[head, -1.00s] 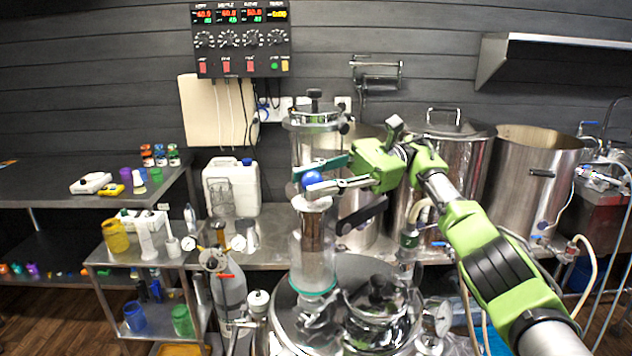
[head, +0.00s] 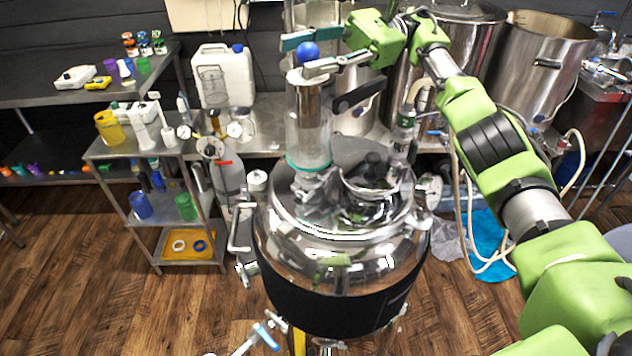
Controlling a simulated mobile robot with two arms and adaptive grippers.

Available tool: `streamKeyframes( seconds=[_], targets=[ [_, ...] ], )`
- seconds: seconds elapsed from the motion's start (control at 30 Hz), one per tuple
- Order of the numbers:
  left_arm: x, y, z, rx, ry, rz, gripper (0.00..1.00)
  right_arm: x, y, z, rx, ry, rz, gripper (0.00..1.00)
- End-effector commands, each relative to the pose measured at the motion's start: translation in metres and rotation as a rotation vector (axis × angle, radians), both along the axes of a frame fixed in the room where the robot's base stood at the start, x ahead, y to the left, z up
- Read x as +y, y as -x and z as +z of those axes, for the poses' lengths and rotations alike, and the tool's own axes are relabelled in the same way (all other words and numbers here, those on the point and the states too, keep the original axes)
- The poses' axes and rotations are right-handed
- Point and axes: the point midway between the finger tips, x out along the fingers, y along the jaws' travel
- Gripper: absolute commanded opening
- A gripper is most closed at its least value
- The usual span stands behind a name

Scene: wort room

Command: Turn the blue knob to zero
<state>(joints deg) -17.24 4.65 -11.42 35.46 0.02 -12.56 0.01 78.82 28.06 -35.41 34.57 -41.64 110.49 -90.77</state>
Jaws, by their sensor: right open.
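The blue knob (head: 307,52) is a round ball at the top of a metal and glass column (head: 309,120) on the lid of a steel vessel (head: 335,255). My right gripper (head: 300,56) comes in from the right with its jaws open. One finger is behind the knob and the other in front and below it, so the knob shows between them. I cannot tell whether either finger touches it. No scale or zero mark can be read at the knob. My left gripper is not in view.
A steel bench behind holds a white canister (head: 224,78) and large pots (head: 540,68). A small shelf cart (head: 165,151) with coloured cups stands at the left. Hoses (head: 463,190) hang right of the vessel. The wooden floor at lower left is clear.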

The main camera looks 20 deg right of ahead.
Motion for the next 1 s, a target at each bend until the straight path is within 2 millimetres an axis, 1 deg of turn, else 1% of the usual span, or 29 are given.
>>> streamKeyframes(
  seconds=[0.27,0.6,0.83,1.0],
  targets=[
    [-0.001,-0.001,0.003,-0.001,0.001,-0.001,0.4,-0.001,0.001,0.0,-0.001,0.0,-0.047,0.41],
    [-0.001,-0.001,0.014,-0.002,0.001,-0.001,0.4,-0.001,0.001,0.001,0.0,0.003,-0.193,0.41],
    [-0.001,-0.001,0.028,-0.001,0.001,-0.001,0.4,-0.001,0.002,0.002,0.001,0.003,-0.315,0.41],
    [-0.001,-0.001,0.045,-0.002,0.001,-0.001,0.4,-0.001,0.002,0.003,0.002,0.004,-0.419,0.41]
  ],
)
